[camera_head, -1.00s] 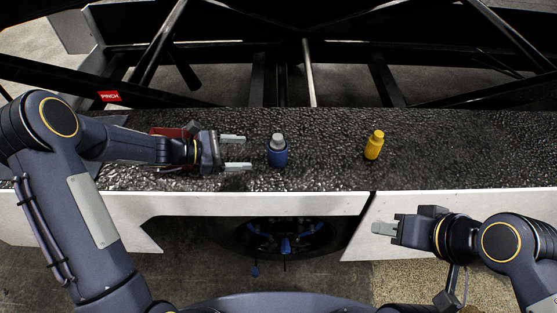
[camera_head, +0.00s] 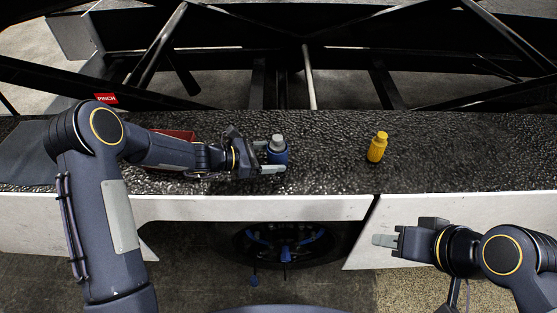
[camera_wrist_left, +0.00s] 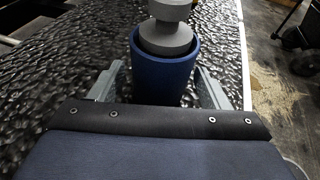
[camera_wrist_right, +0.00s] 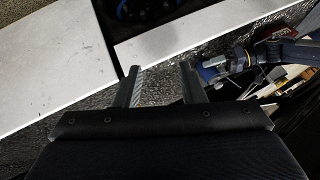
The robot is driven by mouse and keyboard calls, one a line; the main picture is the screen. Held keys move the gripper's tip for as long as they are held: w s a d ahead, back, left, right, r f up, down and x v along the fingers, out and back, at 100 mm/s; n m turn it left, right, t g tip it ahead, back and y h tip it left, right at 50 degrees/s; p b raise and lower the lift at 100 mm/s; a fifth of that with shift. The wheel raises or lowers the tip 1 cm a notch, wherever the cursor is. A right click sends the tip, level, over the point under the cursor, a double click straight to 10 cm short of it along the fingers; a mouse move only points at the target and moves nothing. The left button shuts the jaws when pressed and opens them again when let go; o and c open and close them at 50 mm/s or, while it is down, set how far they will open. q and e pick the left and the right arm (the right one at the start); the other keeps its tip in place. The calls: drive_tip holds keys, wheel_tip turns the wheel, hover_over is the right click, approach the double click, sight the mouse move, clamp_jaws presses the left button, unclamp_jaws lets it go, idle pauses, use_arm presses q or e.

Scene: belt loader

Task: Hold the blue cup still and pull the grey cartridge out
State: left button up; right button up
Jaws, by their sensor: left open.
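The blue cup (camera_head: 278,157) stands upright on the black textured surface, with the grey cartridge (camera_head: 277,141) sticking out of its top. In the left wrist view the blue cup (camera_wrist_left: 163,72) and the grey cartridge (camera_wrist_left: 168,35) are straight ahead. My left gripper (camera_head: 271,157) is open, with one finger on each side of the cup; I cannot tell whether either finger touches it. Its fingers (camera_wrist_left: 163,85) show on both sides of the cup in the left wrist view. My right gripper (camera_head: 384,241) is in front of the surface's edge, apart from the cup. Its fingers (camera_wrist_right: 160,85) are spread and empty.
A yellow bottle-shaped object (camera_head: 377,148) stands upright to the right of the cup. A red container (camera_head: 172,136) is partly hidden behind my left arm. Dark beams run behind the surface (camera_head: 320,150). The surface between cup and yellow object is clear.

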use_arm(q)
drive_tip(key=shift+w+d+f, duration=0.1)
drive_tip(key=shift+d+f, duration=0.05)
drive_tip(key=shift+d, duration=0.2)
